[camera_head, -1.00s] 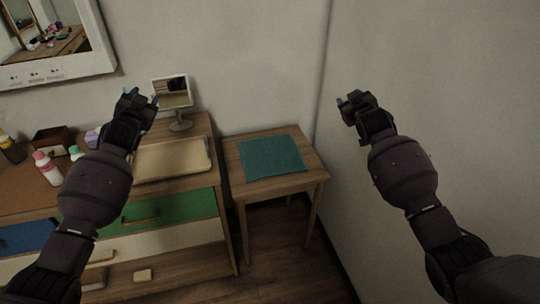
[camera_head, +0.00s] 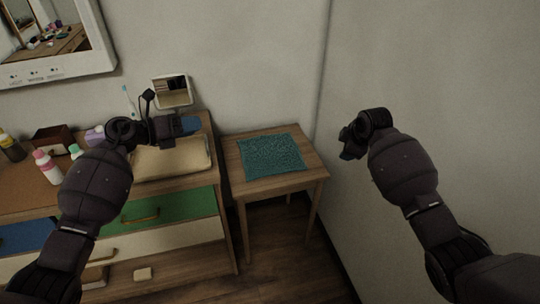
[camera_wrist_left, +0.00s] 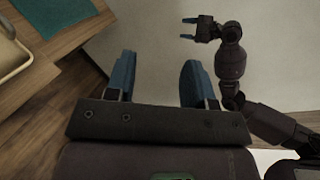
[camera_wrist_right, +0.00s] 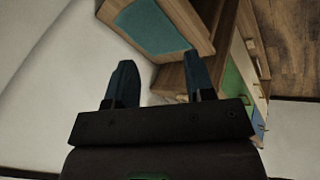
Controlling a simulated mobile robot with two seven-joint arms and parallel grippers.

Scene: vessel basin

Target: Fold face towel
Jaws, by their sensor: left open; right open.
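The teal face towel (camera_head: 272,156) lies flat and spread out on the small wooden side table (camera_head: 303,167). It also shows at the upper left of the left wrist view (camera_wrist_left: 60,14) and at the top of the right wrist view (camera_wrist_right: 152,25). My left gripper (camera_head: 192,125) is open and empty above the dresser, to the left of the towel. Its two blue fingers stand apart in the left wrist view (camera_wrist_left: 155,78). My right gripper (camera_head: 347,148) is in the air by the right wall, to the right of the towel. Its fingers stand apart with nothing between them in the right wrist view (camera_wrist_right: 160,85).
A wooden dresser (camera_head: 165,243) stands left of the table, bearing a beige tray (camera_head: 172,160), a small mirror (camera_head: 172,90), bottles (camera_head: 46,167) and a dark box (camera_head: 52,140). Walls close the back and right. The air above the towel is free.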

